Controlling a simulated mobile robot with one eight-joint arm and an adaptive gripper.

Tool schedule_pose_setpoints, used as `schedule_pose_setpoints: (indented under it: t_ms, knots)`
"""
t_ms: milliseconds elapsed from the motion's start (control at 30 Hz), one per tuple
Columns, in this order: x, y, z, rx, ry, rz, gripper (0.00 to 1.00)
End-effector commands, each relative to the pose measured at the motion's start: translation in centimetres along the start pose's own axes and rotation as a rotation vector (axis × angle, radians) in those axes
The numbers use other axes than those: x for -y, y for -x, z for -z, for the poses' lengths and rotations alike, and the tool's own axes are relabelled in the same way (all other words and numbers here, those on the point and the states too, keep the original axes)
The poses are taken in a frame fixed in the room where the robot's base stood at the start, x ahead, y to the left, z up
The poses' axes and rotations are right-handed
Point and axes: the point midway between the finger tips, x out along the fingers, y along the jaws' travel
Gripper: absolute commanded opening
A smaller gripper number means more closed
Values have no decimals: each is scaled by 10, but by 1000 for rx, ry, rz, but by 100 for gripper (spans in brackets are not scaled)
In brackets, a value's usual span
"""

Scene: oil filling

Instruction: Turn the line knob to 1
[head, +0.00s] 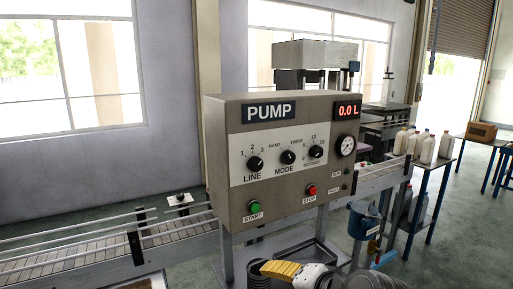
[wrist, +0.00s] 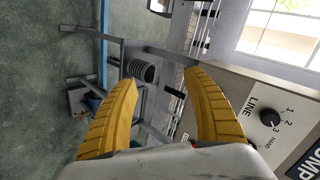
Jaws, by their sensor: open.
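The black LINE knob (head: 255,163) is at the left of the grey pump panel (head: 232,185), under the marks 1, 2 and 3. Its white pointer is small and seems to face the 3 side. In the wrist view the LINE knob (wrist: 266,118) is at the right, outside the fingers. My gripper (head: 268,269) has yellow fingers and is low in front of the panel, below the START button. In the wrist view my gripper (wrist: 161,78) is open and empty, with its fingers wide apart. It does not touch the knob.
The MODE knob (head: 288,157) and a third knob (head: 316,152) are to the right of LINE. The green START button (head: 254,208) and red STOP button (head: 310,190) are below. A railed conveyor (head: 90,250) runs left.

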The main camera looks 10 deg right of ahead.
Motion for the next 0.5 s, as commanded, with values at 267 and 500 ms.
schedule_pose_setpoints:
  t_ms: [267, 500]
  knots:
    - [163, 13, 98, 193, -1316, 500, 59]
    - [185, 19, 141, 361, -1823, 657, 59]
